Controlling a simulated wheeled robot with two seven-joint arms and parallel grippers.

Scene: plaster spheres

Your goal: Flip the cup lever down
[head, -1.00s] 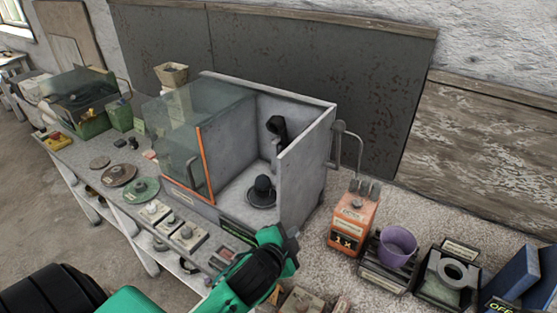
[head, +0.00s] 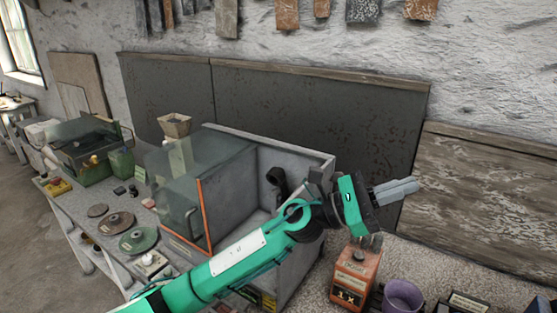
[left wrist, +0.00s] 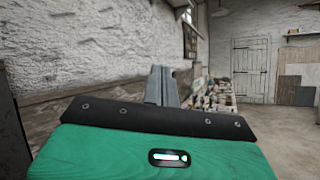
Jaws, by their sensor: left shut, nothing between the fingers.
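My left gripper (head: 404,189) reaches in from the left across the front of the grey open-topped cabinet (head: 330,158). Its grey fingers are together and empty, in front of the wall panels to the right of the cabinet. The fingers also show closed in the left wrist view (left wrist: 161,86), pointing away from the camera. The bent metal lever on the cabinet's right side is hidden behind my arm and gripper. My right gripper is in neither view.
An orange box marked 1X (head: 354,280) stands below the gripper. A purple cup (head: 402,297) is at the bottom edge. Several discs, including a green one (head: 139,240), lie on the bench to the left. A clear orange-edged door (head: 202,212) fronts the cabinet.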

